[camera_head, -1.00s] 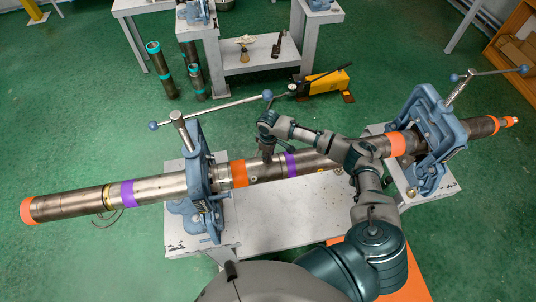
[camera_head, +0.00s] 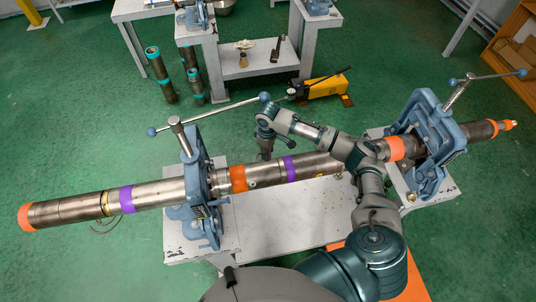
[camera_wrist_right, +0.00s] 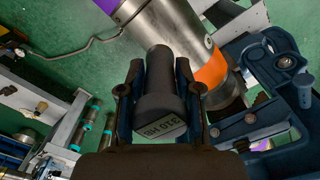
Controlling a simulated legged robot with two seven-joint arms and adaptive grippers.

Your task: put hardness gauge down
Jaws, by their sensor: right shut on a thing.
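The hardness gauge (camera_wrist_right: 160,95) is a dark, roughly cylindrical device with a small lit display showing characters, upside down in the right wrist view. My right gripper (camera_wrist_right: 158,72) is shut on it, one finger on each side. In the head view my right gripper (camera_head: 265,147) is at the far edge of the long steel pipe (camera_head: 315,164), close to the purple band; the gauge is not clearly seen there. The pipe (camera_wrist_right: 170,25) also shows just beyond the gauge in the wrist view. I cannot tell whether they touch. My left gripper is not in view.
Blue vises at left (camera_head: 193,180) and right (camera_head: 432,135) clamp the pipe, with handles sticking out. A grey bench (camera_head: 285,217) lies below. Behind stand a second grey table (camera_head: 235,67), several upright pipes and a yellow pump (camera_head: 325,84). Green floor is open at left.

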